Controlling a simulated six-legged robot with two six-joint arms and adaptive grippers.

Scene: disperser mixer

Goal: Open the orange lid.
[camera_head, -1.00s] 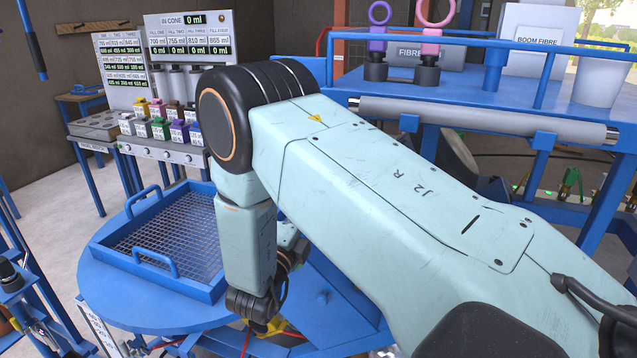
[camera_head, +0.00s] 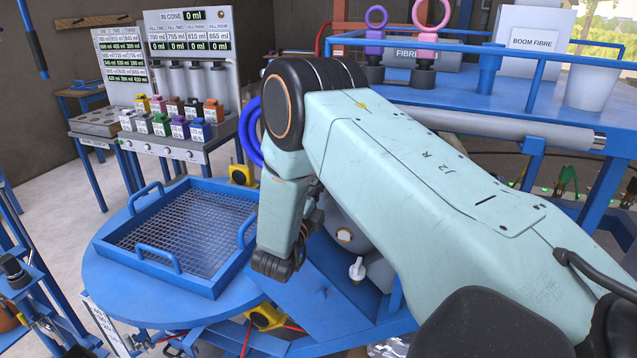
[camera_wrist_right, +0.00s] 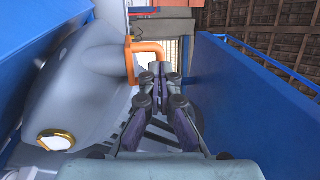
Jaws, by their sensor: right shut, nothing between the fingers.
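An orange bent bar (camera_wrist_right: 146,48), like a handle, shows in the right wrist view against the upper side of a grey rounded vessel (camera_wrist_right: 88,75). I cannot tell how much of the orange lid this is; no orange lid is visible in the head view. My right gripper (camera_wrist_right: 160,72) is shut and empty, its fingertips just below and right of the orange bar in the picture; I cannot tell whether they touch it. In the head view my right arm hides most of the vessel (camera_head: 345,217), and the gripper fingers are not clear there. My left gripper is in neither view.
A blue wall (camera_wrist_right: 245,105) stands close on the right in the wrist view. A blue mesh tray (camera_head: 150,262) rests on a round blue table (camera_head: 105,300). A grey pipe (camera_head: 480,128) runs below the raised blue platform. A filling station (camera_head: 188,75) stands at the back.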

